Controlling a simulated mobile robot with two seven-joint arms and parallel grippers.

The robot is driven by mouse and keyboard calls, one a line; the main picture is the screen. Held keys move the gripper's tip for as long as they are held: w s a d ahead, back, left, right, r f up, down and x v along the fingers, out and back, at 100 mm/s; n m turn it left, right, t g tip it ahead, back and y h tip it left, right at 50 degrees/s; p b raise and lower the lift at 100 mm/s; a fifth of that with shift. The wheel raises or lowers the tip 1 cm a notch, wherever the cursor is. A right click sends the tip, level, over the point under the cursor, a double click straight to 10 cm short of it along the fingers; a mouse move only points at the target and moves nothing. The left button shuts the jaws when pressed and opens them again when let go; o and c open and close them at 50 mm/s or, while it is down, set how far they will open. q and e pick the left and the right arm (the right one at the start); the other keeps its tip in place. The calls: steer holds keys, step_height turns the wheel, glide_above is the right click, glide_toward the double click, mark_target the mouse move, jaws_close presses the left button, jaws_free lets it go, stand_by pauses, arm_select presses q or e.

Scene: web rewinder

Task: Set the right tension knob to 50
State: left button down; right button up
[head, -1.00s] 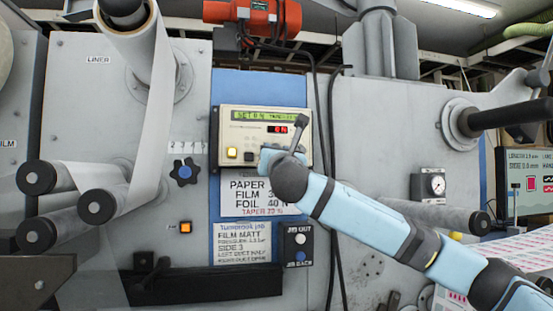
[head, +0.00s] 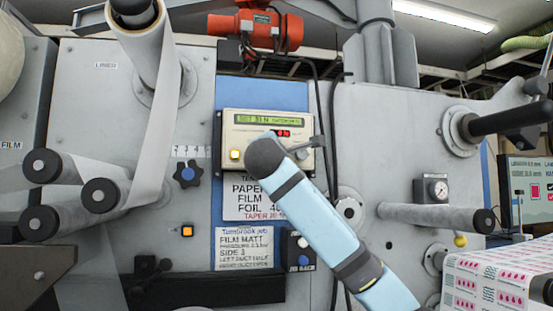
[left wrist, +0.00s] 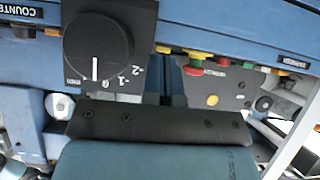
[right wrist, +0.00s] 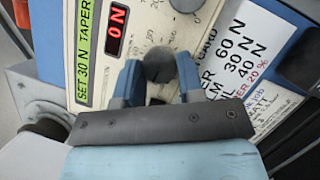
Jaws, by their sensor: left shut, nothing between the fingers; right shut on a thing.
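A dark round knob (right wrist: 158,62) sits on the cream control panel (head: 228,129), with a printed number scale around it. My right gripper (right wrist: 159,80) is shut on this knob, one blue finger on each side. The knob's pointer is not clear. In the right wrist view the green display (right wrist: 87,40) reads SET 30 N TAPER and the red display (right wrist: 116,32) reads 0 N. In the head view my right wrist hides the knob and gripper. My left gripper (left wrist: 172,80) is shut and empty, seen only in the left wrist view.
Another knob (right wrist: 187,4) is partly cut off at the right wrist view's top edge. A black dial (left wrist: 97,45) with its white pointer near 0 is close to the left gripper. Paper signs (head: 243,247) hang below the panel. Black cables (head: 330,170) run beside it.

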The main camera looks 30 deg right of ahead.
steer(key=m+g, duration=0.1)
steer(key=m, duration=0.2)
steer(key=m+g+y, duration=0.1)
steer(key=m, duration=0.3)
steer(key=m+g+y, duration=0.1)
steer(key=m, duration=0.3)
steer(key=shift+r+g, duration=0.3)
steer(key=shift+g, duration=0.1)
stand_by(0.3)
steer(key=o, duration=0.9)
steer(key=shift+s+a, duration=0.1)
steer(key=shift+r+b+v, duration=0.2)
steer(key=shift+b+v, duration=1.6)
steer(key=shift+v, duration=5.05)
